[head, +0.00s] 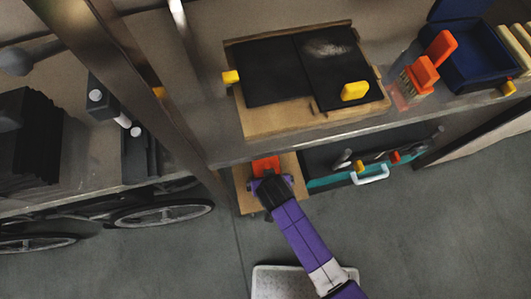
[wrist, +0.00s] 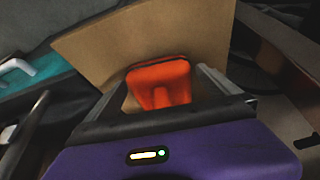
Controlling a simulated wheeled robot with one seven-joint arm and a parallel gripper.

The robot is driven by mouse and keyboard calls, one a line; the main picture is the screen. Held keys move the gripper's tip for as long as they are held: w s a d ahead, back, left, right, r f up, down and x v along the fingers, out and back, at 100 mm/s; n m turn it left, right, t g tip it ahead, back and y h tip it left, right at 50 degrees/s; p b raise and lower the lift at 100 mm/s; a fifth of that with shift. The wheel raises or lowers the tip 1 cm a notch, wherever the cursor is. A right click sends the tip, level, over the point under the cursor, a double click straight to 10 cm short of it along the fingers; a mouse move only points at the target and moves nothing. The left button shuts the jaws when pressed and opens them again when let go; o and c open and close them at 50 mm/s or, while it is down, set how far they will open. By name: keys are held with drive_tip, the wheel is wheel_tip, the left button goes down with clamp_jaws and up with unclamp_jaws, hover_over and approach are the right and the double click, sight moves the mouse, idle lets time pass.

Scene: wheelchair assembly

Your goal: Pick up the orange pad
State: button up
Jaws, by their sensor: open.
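The orange pad (head: 265,164) sits against a brown cardboard or wooden board on the lower level, under the front edge of the bench. It also shows in the wrist view (wrist: 160,77) as a rounded orange block with a dark top edge and a narrower lower part. My purple gripper (head: 270,180) is right in front of it. In the wrist view the open fingers lie to either side of the pad's lower part. Whether they touch it I cannot tell. The pad's lower end is partly hidden by my gripper.
The brown board (wrist: 90,45) stands behind the pad. A teal toolbox with a white handle (head: 371,174) is to the right. A metal post (head: 140,75) stands left.

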sight(266, 164)
drive_tip(key=w, duration=0.2)
drive_tip(key=w+a, duration=0.1)
drive_tip(key=w, duration=0.2)
drive_tip(key=shift+w+f, duration=0.3)
drive_tip(key=shift+f, duration=0.3)
drive_tip(key=c, duration=1.2)
drive_tip(key=shift+c, duration=0.6)
drive_tip(key=shift+r+p, duration=0.15)
drive_tip(key=shift+p, duration=0.15)
